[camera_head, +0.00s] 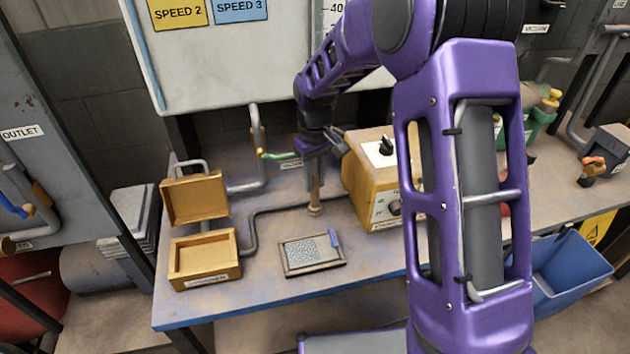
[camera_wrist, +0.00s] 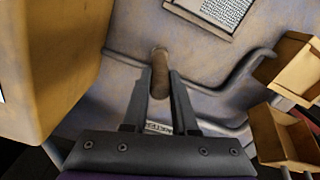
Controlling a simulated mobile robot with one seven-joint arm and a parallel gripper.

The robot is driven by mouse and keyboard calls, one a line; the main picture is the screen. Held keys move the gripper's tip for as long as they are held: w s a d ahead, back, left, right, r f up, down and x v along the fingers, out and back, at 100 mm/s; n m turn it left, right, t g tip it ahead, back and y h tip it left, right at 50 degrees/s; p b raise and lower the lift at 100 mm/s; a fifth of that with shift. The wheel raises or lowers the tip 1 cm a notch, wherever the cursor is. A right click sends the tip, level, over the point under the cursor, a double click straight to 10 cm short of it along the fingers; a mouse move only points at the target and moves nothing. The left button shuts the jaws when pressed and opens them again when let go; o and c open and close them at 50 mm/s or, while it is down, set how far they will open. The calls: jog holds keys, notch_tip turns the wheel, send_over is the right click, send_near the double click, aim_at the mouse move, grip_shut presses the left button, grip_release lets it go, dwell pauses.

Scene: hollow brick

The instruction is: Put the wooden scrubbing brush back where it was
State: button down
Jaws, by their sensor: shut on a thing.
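The wooden scrubbing brush (camera_head: 315,202) hangs upright below my gripper (camera_head: 317,168), over the workbench behind the framed sheet. My gripper is shut on its upper part. In the wrist view the brush (camera_wrist: 160,66) shows as a brown handle between the two fingers of my gripper (camera_wrist: 161,80). I cannot tell whether its lower end touches the bench. The part inside the jaws is mostly hidden.
On the workbench (camera_head: 270,310) a framed sheet (camera_head: 312,268) with a blue item lies in front. An open wooden box (camera_head: 206,273) stands left, a yellow machine (camera_head: 368,185) right. A grey pipe (camera_head: 252,228) runs along the bench.

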jog(key=shift+f, duration=0.15)
jog(key=shift+f, duration=0.15)
jog(key=c, duration=0.7)
grip_release()
notch_tip(320, 180, up, 12)
jog(key=shift+r+p, duration=0.2)
jog(key=shift+p, duration=0.45)
jog(key=shift+d, duration=0.1)
